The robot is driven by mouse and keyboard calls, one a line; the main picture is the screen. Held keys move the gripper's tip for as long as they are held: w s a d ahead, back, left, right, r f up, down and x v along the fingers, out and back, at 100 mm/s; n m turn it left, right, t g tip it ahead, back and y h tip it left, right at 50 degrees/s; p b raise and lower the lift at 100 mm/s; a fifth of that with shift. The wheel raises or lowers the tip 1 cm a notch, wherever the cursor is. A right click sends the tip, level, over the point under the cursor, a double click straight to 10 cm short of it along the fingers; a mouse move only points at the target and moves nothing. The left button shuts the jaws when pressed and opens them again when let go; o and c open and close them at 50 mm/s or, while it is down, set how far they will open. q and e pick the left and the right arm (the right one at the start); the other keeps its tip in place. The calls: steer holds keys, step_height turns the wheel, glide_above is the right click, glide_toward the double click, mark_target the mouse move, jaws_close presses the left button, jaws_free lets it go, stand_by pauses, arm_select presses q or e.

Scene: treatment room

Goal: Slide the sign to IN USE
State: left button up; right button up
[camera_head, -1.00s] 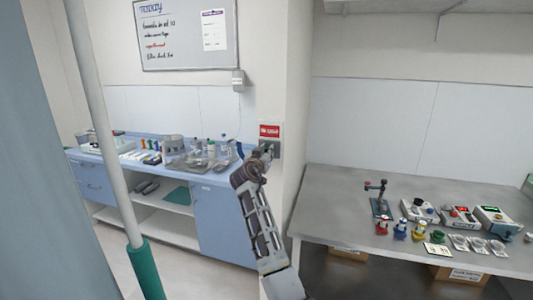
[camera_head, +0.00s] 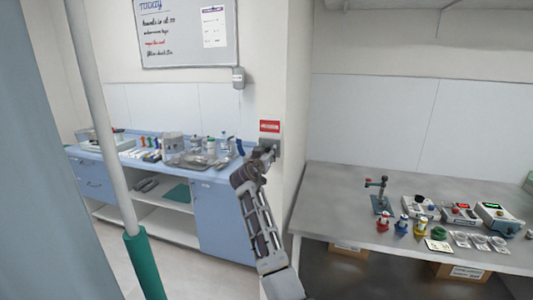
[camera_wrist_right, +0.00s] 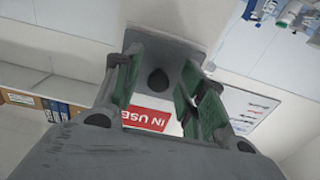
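The red sign (camera_head: 269,126) is on the wall edge between the two counters. In the right wrist view its red panel (camera_wrist_right: 145,119) reads IN USE, partly hidden by my gripper. A grey plate (camera_head: 278,148) sits just below the sign; the wrist view shows a dark round knob (camera_wrist_right: 158,80) on it. My right gripper (camera_head: 268,150) is at this plate. Its green-padded fingers (camera_wrist_right: 163,84) are apart, on either side of the knob, with visible gaps; I see no firm contact. My left gripper is not in view.
A grey bench (camera_head: 340,190) with devices and small coloured items stands at right. A blue counter (camera_head: 205,178) with trays and bottles is at left. A white pole (camera_head: 100,120) with a teal sleeve stands in the left foreground. A whiteboard (camera_head: 185,45) hangs above the counter.

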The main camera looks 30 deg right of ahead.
steer(key=v, duration=1.2)
stand_by(0.5)
stand_by(0.6)
